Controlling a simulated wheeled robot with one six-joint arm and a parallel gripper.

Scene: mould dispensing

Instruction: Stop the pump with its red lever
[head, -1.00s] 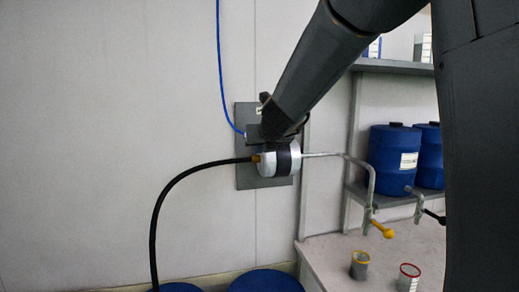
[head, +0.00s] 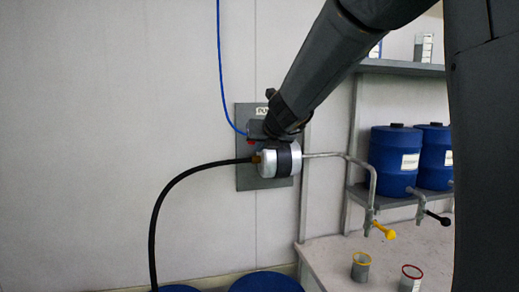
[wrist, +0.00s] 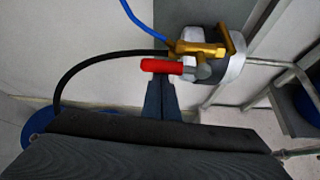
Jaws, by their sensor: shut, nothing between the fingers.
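The pump (head: 267,162), a silver and white cylinder with a dark band, is mounted on a grey wall plate (head: 247,180). Its red lever (wrist: 161,66) lies level in the wrist view, pointing left from a brass valve (wrist: 200,48). Only a small red bit of the lever (head: 250,142) shows in the head view, below my wrist. My gripper (wrist: 162,84) is shut and empty, its fingertips right at the lower edge of the red handle. I cannot tell whether they touch it. In the head view my arm hides the fingers.
A black hose (head: 168,190) and a blue line (head: 220,70) run to the pump. A metal pipe (head: 330,155) leads right to a yellow-handled tap (head: 383,231). Blue drums (head: 395,150) stand on a shelf; cups (head: 361,267) stand on the bench. The wall at left is clear.

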